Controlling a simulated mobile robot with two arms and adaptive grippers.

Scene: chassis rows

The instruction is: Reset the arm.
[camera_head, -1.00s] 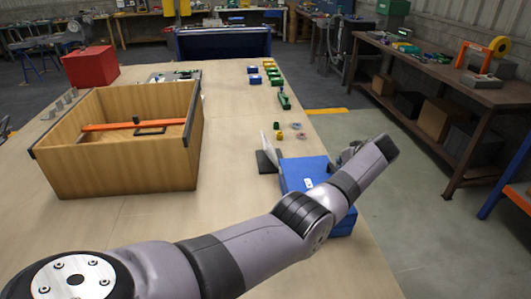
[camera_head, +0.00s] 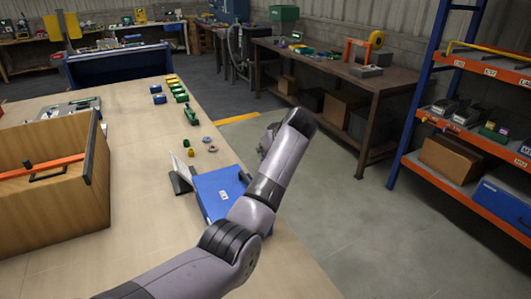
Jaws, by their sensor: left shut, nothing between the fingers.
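My left arm (camera_head: 262,188) comes in from the bottom left and reaches up past the right edge of the wooden bench. Its wrist end stands over the floor side of the bench. My left gripper (camera_head: 268,140) shows only in small part behind the wrist link. It is shut with nothing held, and its fingertips are mostly hidden. A blue case (camera_head: 212,188) lies on the bench edge just behind and left of the arm, which partly covers it. My right gripper is not in view.
A wooden crate (camera_head: 90,205) with an orange bar stands on the bench (camera_head: 150,245) at left. Small coloured parts (camera_head: 180,95) and rings (camera_head: 210,150) lie along the bench edge. A side table (camera_head: 330,68) and an orange-blue shelf (camera_head: 455,62) stand at right. Floor between is clear.

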